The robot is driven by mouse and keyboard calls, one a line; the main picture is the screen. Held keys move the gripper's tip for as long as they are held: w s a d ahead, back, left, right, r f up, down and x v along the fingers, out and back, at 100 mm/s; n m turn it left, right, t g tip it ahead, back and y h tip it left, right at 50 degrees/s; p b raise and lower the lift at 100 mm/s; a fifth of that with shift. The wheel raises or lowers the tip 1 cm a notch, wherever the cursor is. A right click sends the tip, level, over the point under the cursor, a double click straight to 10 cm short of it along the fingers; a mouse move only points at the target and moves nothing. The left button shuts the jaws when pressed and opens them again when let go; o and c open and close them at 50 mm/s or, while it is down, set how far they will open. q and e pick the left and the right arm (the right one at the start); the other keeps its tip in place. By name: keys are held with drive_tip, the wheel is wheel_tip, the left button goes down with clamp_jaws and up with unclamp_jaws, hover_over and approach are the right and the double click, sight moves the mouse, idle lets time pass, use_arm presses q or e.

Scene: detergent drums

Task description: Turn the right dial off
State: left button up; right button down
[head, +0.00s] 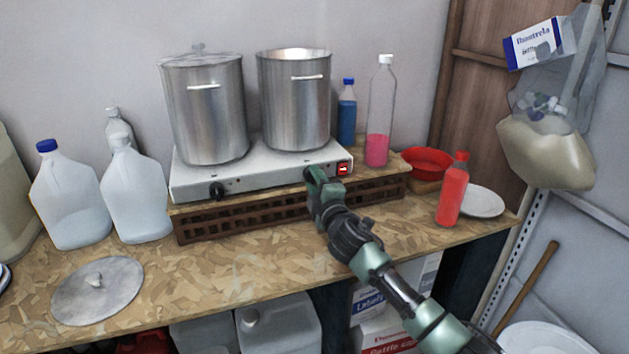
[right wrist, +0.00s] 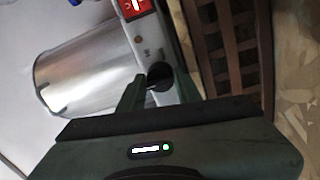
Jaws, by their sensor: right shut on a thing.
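The white two-burner hot plate (head: 270,171) stands on a brown slatted base on the wooden bench. My right gripper (head: 316,176) is at the right part of its front face, where the right dial sits. In the right wrist view the dark round right dial (right wrist: 160,74) is between the fingers of my right gripper (right wrist: 160,88), which is shut on it. The dial is hidden behind the gripper in the head view, and its pointer angle cannot be told. The left dial (head: 217,190) is black and untouched. A red switch (head: 343,169) is at the right end. My left gripper is not in view.
Two metal pots stand on the plate, a lidded one (head: 203,110) and an open one (head: 295,100). A pink-filled bottle (head: 378,120), red bowl (head: 428,160) and red bottle (head: 453,192) stand to the right. White jugs (head: 135,195) stand left. The bench front is mostly clear.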

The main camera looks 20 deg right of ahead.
drive_tip(key=shift+a+f, duration=0.1)
drive_tip(key=shift+f, duration=0.1)
drive_tip(key=c, duration=1)
unclamp_jaws()
drive_tip(key=shift+r, duration=0.1)
drive_tip(key=s+b, duration=0.1)
drive_tip(key=s, duration=0.7)
drive_tip(key=shift+f, duration=0.2)
drive_tip(key=shift+f, duration=0.1)
